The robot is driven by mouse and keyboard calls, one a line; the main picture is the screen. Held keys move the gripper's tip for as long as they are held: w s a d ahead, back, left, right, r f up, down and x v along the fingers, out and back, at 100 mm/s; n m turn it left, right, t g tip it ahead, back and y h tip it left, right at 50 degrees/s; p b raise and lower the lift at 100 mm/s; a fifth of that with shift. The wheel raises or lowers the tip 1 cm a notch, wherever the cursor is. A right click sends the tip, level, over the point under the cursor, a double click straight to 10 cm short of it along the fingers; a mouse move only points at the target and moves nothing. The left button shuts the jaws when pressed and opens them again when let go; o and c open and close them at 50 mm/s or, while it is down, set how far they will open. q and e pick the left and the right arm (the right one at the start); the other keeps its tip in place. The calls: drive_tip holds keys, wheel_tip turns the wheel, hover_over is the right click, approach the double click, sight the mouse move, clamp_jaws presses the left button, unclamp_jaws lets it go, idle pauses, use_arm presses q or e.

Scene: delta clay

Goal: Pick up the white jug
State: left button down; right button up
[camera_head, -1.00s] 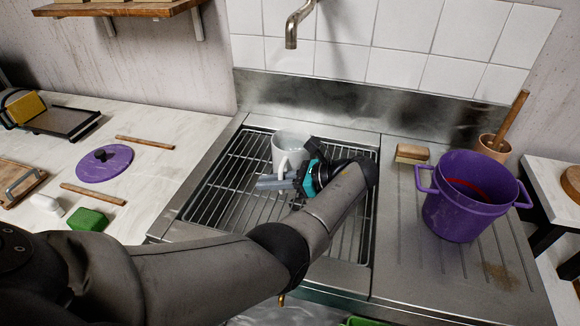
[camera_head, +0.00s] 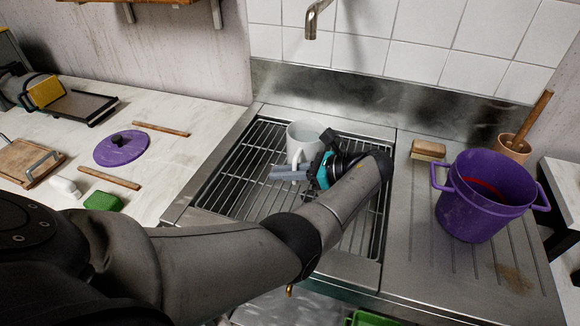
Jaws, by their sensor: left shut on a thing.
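The white jug (camera_head: 303,137) stands upright over the metal rack (camera_head: 243,160) in the sink unit, with its handle towards me. My left gripper (camera_head: 292,172) reaches in from the right side of the rack, at the jug's handle and near side. Its fingers are shut on the jug, by the handle as far as I can see. The gripper body hides the jug's lower right part. I cannot tell whether the jug's base touches the rack. My right gripper is not in view.
A purple pot (camera_head: 484,196) stands on the drainboard at right, near a brush block (camera_head: 428,150) and a clay pot with a wooden pestle (camera_head: 513,146). A purple lid (camera_head: 121,148), wooden sticks and a green sponge (camera_head: 103,201) lie on the left counter. A tap (camera_head: 314,18) hangs above.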

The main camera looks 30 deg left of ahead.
use_arm(q)
drive_tip(key=shift+r+p, duration=4.5)
drive_tip(key=shift+r, duration=5.6)
drive_tip(key=s+d+m+t+h+b, duration=0.1)
drive_tip(key=s+d+m+t+b, duration=0.1)
drive_tip(key=d+m+t, duration=0.3)
drive_tip(key=s+d+f+m+t+h+b, duration=0.1)
drive_tip(key=s+d+m+t+b, duration=0.2)
drive_tip(key=d, duration=0.6)
drive_tip(key=s+m+t, duration=0.2)
drive_tip(key=t, duration=0.1)
drive_tip(key=shift+s+f+t+b, duration=0.25)
drive_tip(key=shift+f+t+b, duration=0.05)
drive_tip(key=shift+b, duration=0.05)
